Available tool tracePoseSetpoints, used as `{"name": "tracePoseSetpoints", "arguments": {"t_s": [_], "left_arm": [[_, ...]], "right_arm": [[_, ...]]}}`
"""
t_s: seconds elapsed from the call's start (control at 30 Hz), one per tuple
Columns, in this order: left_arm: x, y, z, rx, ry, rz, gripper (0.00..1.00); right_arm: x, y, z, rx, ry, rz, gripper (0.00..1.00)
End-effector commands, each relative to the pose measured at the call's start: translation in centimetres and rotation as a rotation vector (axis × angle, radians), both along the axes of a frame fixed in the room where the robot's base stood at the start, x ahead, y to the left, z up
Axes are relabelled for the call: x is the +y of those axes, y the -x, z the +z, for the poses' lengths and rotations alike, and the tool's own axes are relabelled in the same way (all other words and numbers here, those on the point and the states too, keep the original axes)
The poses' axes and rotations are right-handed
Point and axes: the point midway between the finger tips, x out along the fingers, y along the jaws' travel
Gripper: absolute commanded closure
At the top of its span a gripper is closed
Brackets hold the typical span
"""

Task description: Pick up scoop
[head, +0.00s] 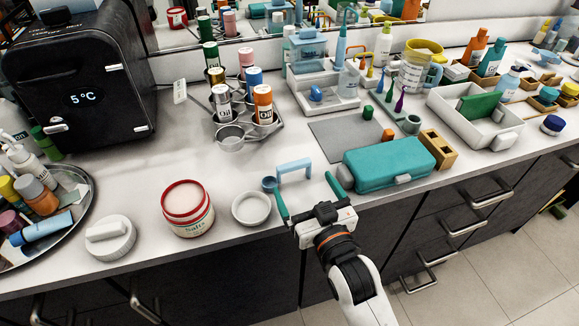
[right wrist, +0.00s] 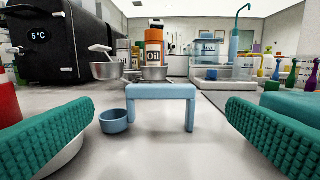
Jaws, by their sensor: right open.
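In the right wrist view the cup (right wrist: 116,121) is left of the arch (right wrist: 162,92), and both are ahead of my fingers. My right gripper (head: 308,196) is open and empty, with teal ridged fingers spread on either side of the arch, close to it and low over the counter. My left gripper is not in view.
A rack of oil bottles with metal cups (head: 231,139) stands behind.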

Motion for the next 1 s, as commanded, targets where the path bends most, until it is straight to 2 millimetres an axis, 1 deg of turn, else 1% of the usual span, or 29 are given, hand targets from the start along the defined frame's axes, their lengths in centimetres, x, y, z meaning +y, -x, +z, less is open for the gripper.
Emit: {"name": "tracePoseSetpoints", "arguments": {"t_s": [0.03, 0.17, 0.27, 0.4, 0.5, 0.63, 0.83, 0.87, 1.0], "left_arm": [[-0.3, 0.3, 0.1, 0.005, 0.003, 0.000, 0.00], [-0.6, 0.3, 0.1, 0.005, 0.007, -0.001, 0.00], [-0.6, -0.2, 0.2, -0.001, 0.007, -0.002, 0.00], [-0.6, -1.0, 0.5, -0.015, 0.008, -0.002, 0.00], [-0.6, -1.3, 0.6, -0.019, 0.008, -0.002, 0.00], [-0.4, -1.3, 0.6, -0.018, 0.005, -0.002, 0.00], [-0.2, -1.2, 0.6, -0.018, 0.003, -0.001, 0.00], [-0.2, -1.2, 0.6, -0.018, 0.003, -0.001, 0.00], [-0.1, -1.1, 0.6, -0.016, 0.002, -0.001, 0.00]], "right_arm": [[0.3, -0.7, 0.1, -0.001, 0.000, 0.000, 0.04], [0.6, -1.6, 0.0, 0.001, 0.000, 0.000, 0.04], [0.9, -2.3, 0.0, 0.000, 0.000, 0.000, 0.04], [1.6, -4.3, -0.1, 0.000, 0.000, 0.000, 0.04], [2.2, -5.6, -0.2, 0.000, 0.000, 0.000, 0.04], [2.5, -6.4, -0.2, 0.000, 0.000, 0.000, 0.04], [2.5, -6.5, -0.3, 0.001, 0.000, 0.000, 0.04], [2.5, -6.5, -0.3, 0.001, 0.000, 0.000, 0.05], [2.5, -6.5, -0.3, 0.001, 0.000, 0.000, 0.28]]}}
